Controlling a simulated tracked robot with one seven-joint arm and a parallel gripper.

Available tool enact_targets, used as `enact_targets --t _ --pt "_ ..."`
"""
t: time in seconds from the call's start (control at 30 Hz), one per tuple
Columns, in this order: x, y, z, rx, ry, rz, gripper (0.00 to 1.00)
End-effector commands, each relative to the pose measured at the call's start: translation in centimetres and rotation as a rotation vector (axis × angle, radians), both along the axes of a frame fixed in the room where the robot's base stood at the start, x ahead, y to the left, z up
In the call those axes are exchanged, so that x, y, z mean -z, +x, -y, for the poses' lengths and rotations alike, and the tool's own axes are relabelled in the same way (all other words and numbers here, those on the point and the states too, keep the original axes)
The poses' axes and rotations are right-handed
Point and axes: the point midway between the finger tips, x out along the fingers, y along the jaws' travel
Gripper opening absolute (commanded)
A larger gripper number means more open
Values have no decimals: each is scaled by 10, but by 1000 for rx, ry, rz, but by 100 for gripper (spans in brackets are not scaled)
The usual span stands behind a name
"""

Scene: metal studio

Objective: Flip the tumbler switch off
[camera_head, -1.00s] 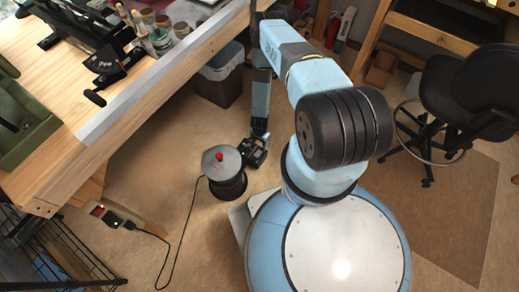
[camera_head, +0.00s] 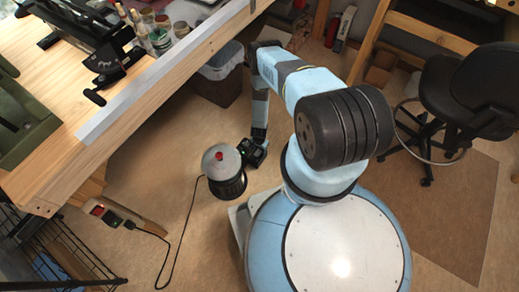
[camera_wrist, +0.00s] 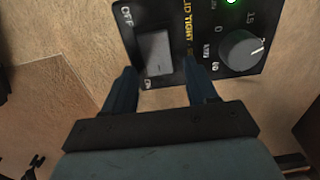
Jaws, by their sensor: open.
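The tumbler switch (camera_wrist: 154,53) is a grey rocker on a black control panel (camera_wrist: 200,32) in the wrist view. "OFF" is printed by its upper end and what looks like "ON" by its lower end; I cannot tell for sure which end is pressed. A green light glows on the panel. My gripper (camera_wrist: 160,84) is open and empty. Its two dark fingers reach toward the panel's lower edge, on either side of the switch's lower end; contact is not clear. In the head view my gripper is at the small black box (camera_head: 253,152), and the switch is too small to make out.
A round pot (camera_head: 222,165) with a red knob stands left of the box. The panel has a dial (camera_wrist: 241,49) at right. A cable (camera_head: 190,220) runs over the floor to a power strip (camera_head: 115,214). A bin (camera_head: 219,80), a workbench (camera_head: 125,108) and a chair (camera_head: 465,95) stand around.

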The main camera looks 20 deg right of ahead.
Motion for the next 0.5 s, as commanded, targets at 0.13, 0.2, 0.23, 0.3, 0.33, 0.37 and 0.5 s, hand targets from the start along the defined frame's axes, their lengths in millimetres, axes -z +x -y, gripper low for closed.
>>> enact_targets --t 0.13,0.2,0.23,0.3,0.33,0.37,0.5 --pt "0 0 0 0 0 0 52" --pt "0 0 0 0 0 0 45" --pt "0 0 0 0 0 0 42" --pt "0 0 0 1 0 0 35" --pt "0 0 0 1 0 0 33" --pt "0 0 1 1 0 0 30" --pt "0 0 1 1 0 0 16"
